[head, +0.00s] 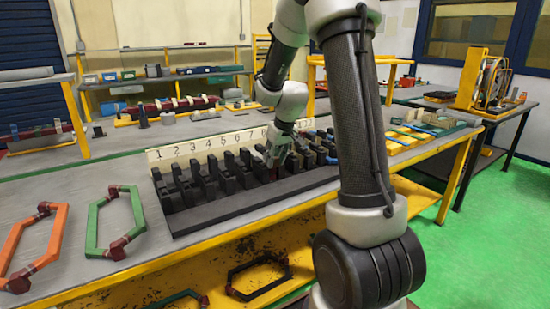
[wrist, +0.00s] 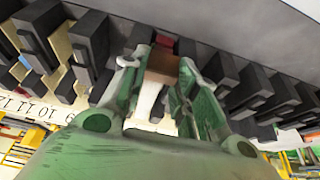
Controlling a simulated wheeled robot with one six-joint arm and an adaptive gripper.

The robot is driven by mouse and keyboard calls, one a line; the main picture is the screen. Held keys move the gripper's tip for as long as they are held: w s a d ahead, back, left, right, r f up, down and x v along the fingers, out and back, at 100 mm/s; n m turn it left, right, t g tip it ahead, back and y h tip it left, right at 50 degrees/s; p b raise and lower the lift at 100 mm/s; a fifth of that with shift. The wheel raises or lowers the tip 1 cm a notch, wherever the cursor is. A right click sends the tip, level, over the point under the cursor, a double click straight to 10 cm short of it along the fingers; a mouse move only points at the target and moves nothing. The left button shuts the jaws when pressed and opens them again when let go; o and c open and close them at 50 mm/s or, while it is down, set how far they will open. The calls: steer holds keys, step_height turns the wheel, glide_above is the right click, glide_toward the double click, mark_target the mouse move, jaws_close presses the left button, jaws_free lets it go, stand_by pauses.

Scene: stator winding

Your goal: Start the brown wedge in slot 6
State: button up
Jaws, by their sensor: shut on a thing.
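My gripper (head: 275,158) is low over the row of black stator teeth (head: 196,184) in the head view, to the right of the low-numbered slots. In the wrist view its two green fingers (wrist: 162,72) are shut on the brown wedge (wrist: 162,62), one finger on each side. A dark red piece (wrist: 164,41) shows just beyond the wedge. The number board (head: 195,147) stands behind the teeth, with 1 to 7 readable in the head view. Which slot the wedge faces, and whether it touches one, I cannot tell. The arm and gripper hide part of the row.
An orange coil frame (head: 47,245) and a green coil frame (head: 90,228) lie on the bench left of the stator. Blue-and-yellow pieces (head: 410,135) lie at its right. Black teeth (wrist: 270,90) stand close on both sides of my fingers.

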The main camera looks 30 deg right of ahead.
steer(key=shift+w, duration=0.6)
steer(key=o, duration=1.1)
steer(key=v, duration=1.2)
